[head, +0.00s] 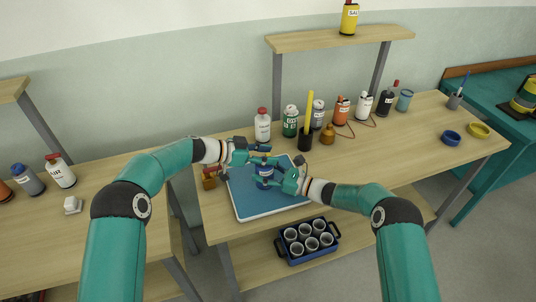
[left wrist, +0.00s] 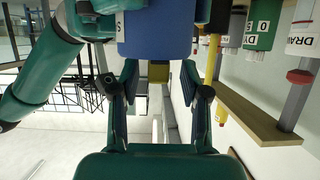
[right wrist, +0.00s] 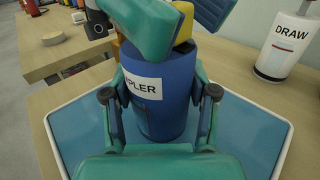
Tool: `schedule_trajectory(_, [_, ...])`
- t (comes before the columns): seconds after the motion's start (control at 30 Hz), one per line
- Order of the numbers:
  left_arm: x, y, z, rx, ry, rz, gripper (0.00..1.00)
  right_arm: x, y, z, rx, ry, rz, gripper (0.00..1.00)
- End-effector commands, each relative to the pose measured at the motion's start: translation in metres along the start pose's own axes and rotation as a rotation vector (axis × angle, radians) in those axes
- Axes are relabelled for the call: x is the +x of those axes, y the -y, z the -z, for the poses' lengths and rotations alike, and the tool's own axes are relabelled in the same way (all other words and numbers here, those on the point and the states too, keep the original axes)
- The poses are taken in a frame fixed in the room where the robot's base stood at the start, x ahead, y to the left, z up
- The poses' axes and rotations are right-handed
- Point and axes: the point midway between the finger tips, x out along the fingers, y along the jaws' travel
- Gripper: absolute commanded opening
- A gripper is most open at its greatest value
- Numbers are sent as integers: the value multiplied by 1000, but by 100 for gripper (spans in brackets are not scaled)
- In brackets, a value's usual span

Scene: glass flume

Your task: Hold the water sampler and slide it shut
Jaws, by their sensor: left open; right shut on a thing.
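The water sampler (head: 264,182) is a blue cylinder standing on the blue tray (head: 243,203). In the right wrist view the sampler (right wrist: 158,108) shows a white label ending in "PLER" and a yellow part (right wrist: 183,28) at its top. My right gripper (head: 277,178) is shut on the blue body from the right, one finger on each side. My left gripper (head: 262,155) is open at the sampler's top. In the left wrist view the yellow part (left wrist: 158,72) shows between its spread fingers; contact cannot be told. The left gripper partly hides the sampler's top in the right wrist view.
Behind the tray stand a white bottle (head: 262,126), a green bottle (head: 290,122) and a dark cup (head: 305,141) with a yellow stick. A small brown bottle (head: 209,179) is close to the left arm. A blue crate of cups (head: 307,242) sits on the lower shelf.

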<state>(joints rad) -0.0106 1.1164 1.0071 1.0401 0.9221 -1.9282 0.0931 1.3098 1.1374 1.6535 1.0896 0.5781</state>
Motion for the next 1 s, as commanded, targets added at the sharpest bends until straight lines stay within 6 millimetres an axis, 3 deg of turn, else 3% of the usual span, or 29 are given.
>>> schedule_trajectory(0.37, [5,0,0,-1,0,1,44,0,0,0,0,-1,1,18])
schedule_trajectory(0.63, [5,0,0,0,0,1,0,0,0,0,0,0,0,18])
schedule_trajectory(1.0, [1,2,-1,-1,0,6,0,0,-1,0,-1,0,-2,18])
